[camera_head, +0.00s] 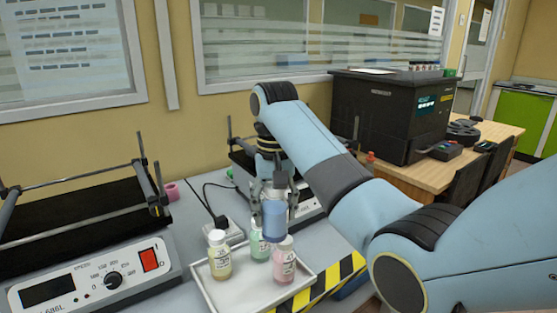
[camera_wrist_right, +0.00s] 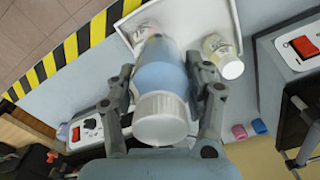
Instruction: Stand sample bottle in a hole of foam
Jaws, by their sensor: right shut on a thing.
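My right gripper (camera_head: 273,192) points down above the tray and is shut on a blue sample bottle (camera_head: 274,222). The bottle hangs about upright in front of the green bottle, partly hiding it. In the right wrist view the blue bottle (camera_wrist_right: 162,78) with its white cap sits between both fingers (camera_wrist_right: 160,95). A yellow bottle (camera_head: 218,257), a green bottle (camera_head: 258,246) and a pink bottle (camera_head: 284,264) stand on the white tray (camera_head: 225,296). I cannot make out a foam with holes. My left gripper is out of view.
A shaker (camera_head: 85,285) with a black platform and metal rails stands at the left. A second shaker is partly behind my right arm. A white power strip (camera_head: 232,231) with cables lies behind the tray. A black machine (camera_head: 390,112) stands on a wooden table at the right.

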